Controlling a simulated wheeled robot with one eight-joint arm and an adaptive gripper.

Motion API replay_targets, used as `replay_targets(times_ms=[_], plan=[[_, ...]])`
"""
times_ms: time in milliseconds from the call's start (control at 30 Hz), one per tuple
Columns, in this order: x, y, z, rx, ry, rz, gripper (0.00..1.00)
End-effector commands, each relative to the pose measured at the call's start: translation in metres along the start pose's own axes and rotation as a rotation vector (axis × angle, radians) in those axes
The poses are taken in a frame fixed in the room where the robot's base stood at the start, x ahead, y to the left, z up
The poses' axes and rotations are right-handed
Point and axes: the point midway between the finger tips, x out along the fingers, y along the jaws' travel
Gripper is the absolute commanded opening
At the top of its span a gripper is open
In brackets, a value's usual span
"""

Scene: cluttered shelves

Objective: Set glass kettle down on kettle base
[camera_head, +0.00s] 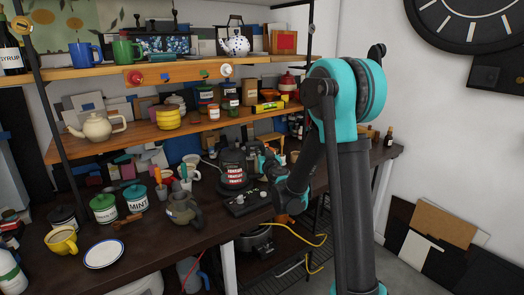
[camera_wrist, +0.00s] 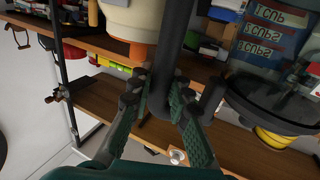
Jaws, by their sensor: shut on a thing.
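The glass kettle (camera_head: 233,173) has a dark lid and lines of red and pale lettering. It stands out near the middle of the dark counter in the head view. In the wrist view its body (camera_wrist: 270,35) fills the upper right, with cup markings on it. My gripper (camera_head: 268,168) is right of the kettle in the head view. In the wrist view the gripper (camera_wrist: 162,98) is shut around the kettle's black handle (camera_wrist: 176,45). I cannot clearly make out the kettle base. Whether the kettle touches anything below is hidden.
A flat black unit with pale knobs (camera_head: 246,203) lies in front of the kettle. A grey pot (camera_head: 183,210), a mint canister (camera_head: 136,199) and mugs crowd the counter to the left. A wooden shelf (camera_head: 160,133) with a cream teapot (camera_head: 97,127) hangs behind.

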Motion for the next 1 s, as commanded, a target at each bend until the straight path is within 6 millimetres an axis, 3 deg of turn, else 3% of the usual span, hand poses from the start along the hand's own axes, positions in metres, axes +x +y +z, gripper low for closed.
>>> replay_targets(times_ms=[1000], plan=[[0.000,0.000,0.011,0.002,0.000,0.000,0.00]])
